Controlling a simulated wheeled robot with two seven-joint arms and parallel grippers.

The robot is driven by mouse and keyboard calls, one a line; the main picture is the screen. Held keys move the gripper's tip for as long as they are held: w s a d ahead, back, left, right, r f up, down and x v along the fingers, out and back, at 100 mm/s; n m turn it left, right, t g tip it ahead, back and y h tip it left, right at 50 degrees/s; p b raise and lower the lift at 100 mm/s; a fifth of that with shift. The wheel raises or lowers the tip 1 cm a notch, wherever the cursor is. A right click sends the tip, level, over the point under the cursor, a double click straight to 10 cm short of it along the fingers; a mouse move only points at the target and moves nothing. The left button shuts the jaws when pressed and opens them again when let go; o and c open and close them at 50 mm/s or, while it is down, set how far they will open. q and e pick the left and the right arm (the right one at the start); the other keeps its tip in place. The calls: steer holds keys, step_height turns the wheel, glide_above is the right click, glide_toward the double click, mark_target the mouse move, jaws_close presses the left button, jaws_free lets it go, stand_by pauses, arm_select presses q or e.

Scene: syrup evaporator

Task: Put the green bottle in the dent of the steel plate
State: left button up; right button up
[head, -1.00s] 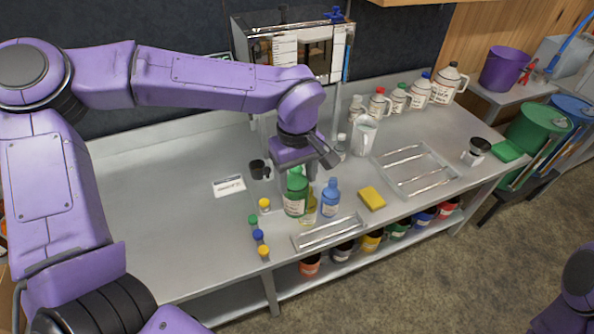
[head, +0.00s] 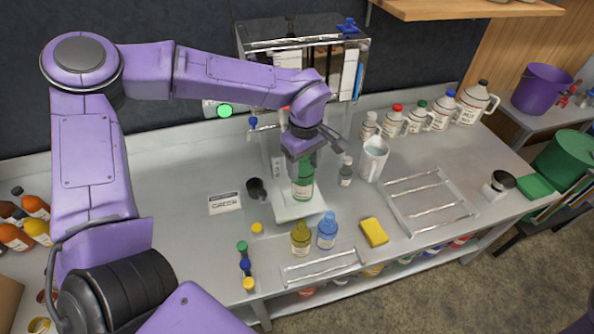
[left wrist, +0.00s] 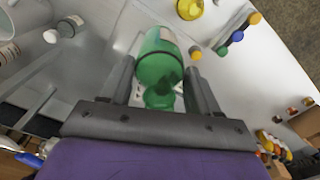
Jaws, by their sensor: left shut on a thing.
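The green bottle (head: 303,188) is upright in the head view, with its top inside my left gripper (head: 304,158). In the left wrist view the green bottle (left wrist: 158,58) sits between the two fingers, which are shut on it. Below it is a pale steel plate (head: 284,213) at the foot of an upright post. The bottle's base is over or on this plate; I cannot tell whether it touches. The dent is not clearly visible, and the bottle covers part of the plate. My right gripper is not in view.
A yellow bottle (head: 300,239) and a blue bottle (head: 327,231) stand in front of the plate. A dark cup (head: 256,188) is to its left, a small grey bottle (head: 346,172) and white jug (head: 373,160) to its right. A yellow sponge (head: 374,232) lies front right.

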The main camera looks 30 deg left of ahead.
arm_select(q)
steer(key=w+a+f+p, duration=0.1)
steer(key=w+a+f, duration=0.1)
steer(key=f, duration=0.3)
steer(key=w+a+f+p, duration=0.1)
steer(key=w+a+f, duration=0.1)
steer(key=f, duration=0.3)
steer(key=shift+w+a, duration=0.35)
steer(key=shift+a, duration=0.45)
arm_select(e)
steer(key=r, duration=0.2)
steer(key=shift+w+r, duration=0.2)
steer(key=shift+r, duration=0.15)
arm_select(q)
steer(key=shift+f, duration=0.2)
steer(key=o, duration=1.5)
steer(key=shift+o, duration=0.2)
steer(key=shift+r, duration=0.1)
step_height(320, 180, up, 12)
steer(key=b, duration=0.1)
steer(key=shift+b, duration=0.3)
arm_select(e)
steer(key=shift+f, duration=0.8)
arm_select(q)
steer(key=shift+r, duration=0.15)
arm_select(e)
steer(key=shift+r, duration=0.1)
